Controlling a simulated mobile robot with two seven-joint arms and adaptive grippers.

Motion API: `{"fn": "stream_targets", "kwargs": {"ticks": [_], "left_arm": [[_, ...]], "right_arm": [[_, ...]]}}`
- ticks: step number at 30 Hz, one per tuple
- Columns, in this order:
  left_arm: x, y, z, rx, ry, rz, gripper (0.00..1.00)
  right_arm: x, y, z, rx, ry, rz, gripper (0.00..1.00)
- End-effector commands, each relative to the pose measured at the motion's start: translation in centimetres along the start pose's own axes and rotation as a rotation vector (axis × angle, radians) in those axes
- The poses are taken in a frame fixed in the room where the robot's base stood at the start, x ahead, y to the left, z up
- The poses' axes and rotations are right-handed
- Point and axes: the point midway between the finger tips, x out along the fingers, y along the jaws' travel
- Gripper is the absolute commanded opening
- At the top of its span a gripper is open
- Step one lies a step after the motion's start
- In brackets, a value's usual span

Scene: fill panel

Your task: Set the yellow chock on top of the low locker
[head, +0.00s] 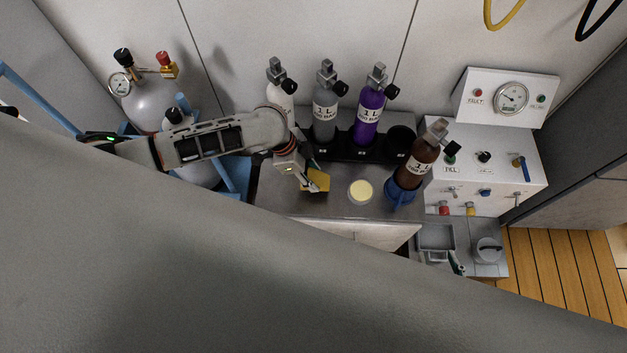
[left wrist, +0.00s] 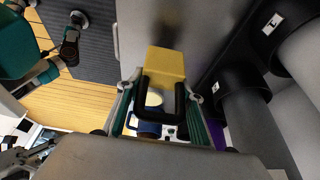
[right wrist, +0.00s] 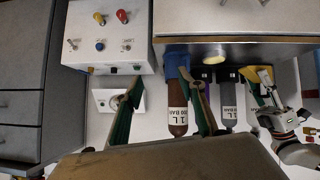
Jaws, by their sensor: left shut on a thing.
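The yellow chock (head: 318,181) is in my left gripper (head: 308,180), over the left part of the low locker's grey metal top (head: 285,200). I cannot tell whether the chock touches that top. In the left wrist view the yellow chock (left wrist: 165,62) shows beyond a black loop between the fingers of my left gripper (left wrist: 160,110), which is shut on it. In the right wrist view the chock (right wrist: 265,75) shows at the right. My right gripper (right wrist: 162,115) has its green fingers wide apart and is empty; the brown bottle appears between them, beyond the fingertips.
A pale yellow disc (head: 360,191) lies right of the chock. Behind stand a grey bottle (head: 325,105) and a purple bottle (head: 370,110) in a black rack. A brown bottle (head: 415,165) leans in a blue holder (head: 400,193). The fill panel (head: 480,165) stands right.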

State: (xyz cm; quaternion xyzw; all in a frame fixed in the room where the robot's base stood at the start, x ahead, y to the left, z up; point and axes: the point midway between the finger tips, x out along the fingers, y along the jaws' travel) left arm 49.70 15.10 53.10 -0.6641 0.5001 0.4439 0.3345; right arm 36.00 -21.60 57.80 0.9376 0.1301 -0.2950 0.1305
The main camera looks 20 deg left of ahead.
Motion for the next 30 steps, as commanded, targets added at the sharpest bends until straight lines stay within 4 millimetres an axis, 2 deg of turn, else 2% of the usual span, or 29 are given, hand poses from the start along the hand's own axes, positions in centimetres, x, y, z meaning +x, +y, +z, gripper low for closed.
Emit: {"fn": "stream_targets", "kwargs": {"ticks": [4, 11, 23, 24, 25, 26, 30], "left_arm": [[0.9, 0.0, 0.3, -0.002, 0.002, 0.001, 0.06], [4.0, 0.1, 1.6, -0.003, 0.001, 0.003, 0.06], [4.2, -0.1, 1.6, -0.001, 0.002, -0.001, 0.06], [4.2, 0.0, 1.7, -0.001, 0.001, -0.001, 0.42], [4.2, 0.0, 1.7, 0.000, 0.001, -0.001, 0.49], [4.2, -0.1, 1.7, 0.000, 0.001, -0.001, 0.53], [4.2, 0.0, 1.7, 0.000, 0.001, -0.001, 0.53]], "right_arm": [[0.0, -0.1, 0.4, -0.001, -0.005, -0.002, 0.40], [0.2, -0.6, 1.7, -0.002, -0.020, -0.007, 0.40], [0.3, -0.3, 0.6, -0.006, -0.001, -0.003, 0.40], [0.3, -0.2, 0.6, -0.006, 0.000, -0.003, 0.40], [0.3, -0.2, 0.5, -0.006, 0.001, -0.003, 0.40], [0.3, -0.2, 0.5, -0.007, 0.001, -0.003, 0.40], [0.4, -0.2, 0.5, -0.007, 0.002, -0.003, 0.40]]}}
